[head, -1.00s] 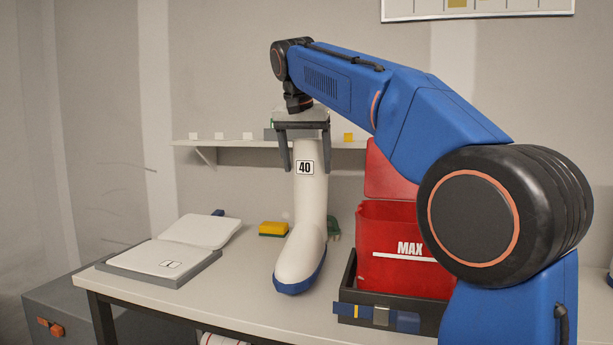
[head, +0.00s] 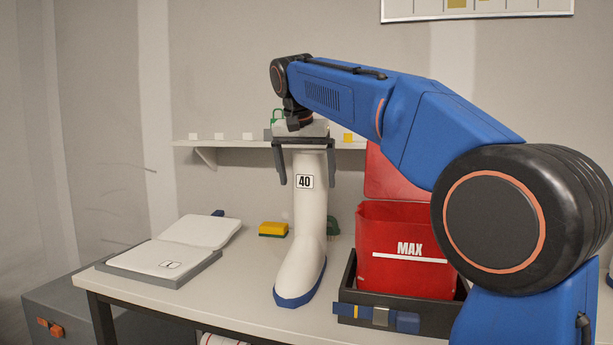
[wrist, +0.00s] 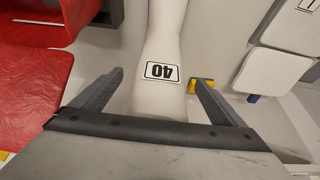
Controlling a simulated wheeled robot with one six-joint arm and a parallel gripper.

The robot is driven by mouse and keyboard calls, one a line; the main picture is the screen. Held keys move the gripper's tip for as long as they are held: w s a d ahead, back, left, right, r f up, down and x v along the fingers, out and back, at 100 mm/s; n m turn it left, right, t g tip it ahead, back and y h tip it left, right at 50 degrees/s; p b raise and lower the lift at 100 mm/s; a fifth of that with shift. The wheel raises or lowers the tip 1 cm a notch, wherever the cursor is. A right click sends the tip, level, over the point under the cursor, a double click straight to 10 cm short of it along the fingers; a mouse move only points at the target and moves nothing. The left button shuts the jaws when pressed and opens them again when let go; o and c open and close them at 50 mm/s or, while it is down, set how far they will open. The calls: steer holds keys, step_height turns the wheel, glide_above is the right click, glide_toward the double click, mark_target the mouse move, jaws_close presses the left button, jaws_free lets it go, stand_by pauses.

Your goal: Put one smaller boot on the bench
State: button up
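A white boot (head: 309,225) with a blue sole and a "40" label stands upright on the bench (head: 240,290), left of the red bin. My gripper (head: 307,178) is over the top of the boot and points down. Its fingers are open on either side of the shaft. In the wrist view the boot's shaft (wrist: 165,100) shows between the spread fingers (wrist: 158,92), with a gap on each side.
A red bin (head: 400,275) marked MAX stands in a black tray (head: 349,292) right of the boot. A yellow-green sponge (head: 273,229) and a green object (head: 333,227) lie behind. A wall shelf (head: 235,145) runs behind my gripper.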

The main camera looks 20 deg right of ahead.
steer(key=v, duration=1.2)
steer(key=shift+r, duration=0.15)
